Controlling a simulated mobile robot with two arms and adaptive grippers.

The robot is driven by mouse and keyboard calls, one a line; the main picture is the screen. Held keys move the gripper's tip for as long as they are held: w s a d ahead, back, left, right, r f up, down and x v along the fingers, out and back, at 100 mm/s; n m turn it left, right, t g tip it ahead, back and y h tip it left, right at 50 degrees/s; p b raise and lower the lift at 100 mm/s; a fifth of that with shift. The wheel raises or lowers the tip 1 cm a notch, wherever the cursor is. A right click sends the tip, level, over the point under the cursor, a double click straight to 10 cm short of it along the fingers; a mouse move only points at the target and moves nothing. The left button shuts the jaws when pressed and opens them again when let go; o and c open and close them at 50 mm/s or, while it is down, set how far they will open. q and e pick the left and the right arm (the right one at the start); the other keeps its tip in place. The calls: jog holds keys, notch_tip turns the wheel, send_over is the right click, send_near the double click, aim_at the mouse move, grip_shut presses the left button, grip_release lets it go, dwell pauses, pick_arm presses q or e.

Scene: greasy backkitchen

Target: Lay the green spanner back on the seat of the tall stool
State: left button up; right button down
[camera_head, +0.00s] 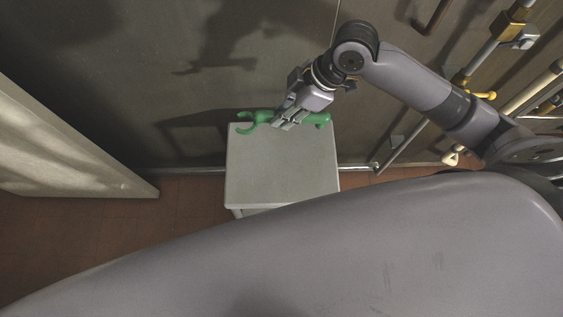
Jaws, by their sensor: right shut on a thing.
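The green spanner (258,119) shows near the far edge of the pale, square seat of the tall stool (280,173). My right gripper (287,123) reaches in from the right and is shut on the spanner, its fingers covering the middle of the handle. The spanner's open jaw points left and its other end sticks out to the right of the fingers. I cannot tell whether the spanner touches the seat or is just above it. The rest of the seat is bare. My left gripper is not in view.
A dark wall (200,70) stands close behind the stool. Pipes with brass fittings and a yellow valve handle (485,95) run along the wall at right. A pale panel (60,150) stands at left. Reddish tiled floor (185,210) is free left of the stool.

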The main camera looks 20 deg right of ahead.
jog(key=f, duration=0.2)
jog(key=shift+a+f, duration=0.2)
jog(key=shift+f, duration=0.15)
notch_tip(320, 180, down, 14)
jog(key=shift+r+b, duration=0.15)
jog(key=shift+b, duration=0.4)
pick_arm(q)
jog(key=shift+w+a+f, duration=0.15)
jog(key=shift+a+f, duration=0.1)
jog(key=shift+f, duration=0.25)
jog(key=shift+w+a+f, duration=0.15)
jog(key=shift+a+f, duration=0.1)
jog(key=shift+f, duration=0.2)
pick_arm(e)
jog(key=shift+f, duration=2.15)
jog(key=c, duration=1.4)
grip_release()
jog(key=shift+f, duration=0.1)
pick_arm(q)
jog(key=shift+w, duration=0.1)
pick_arm(e)
jog(key=shift+o, duration=0.2)
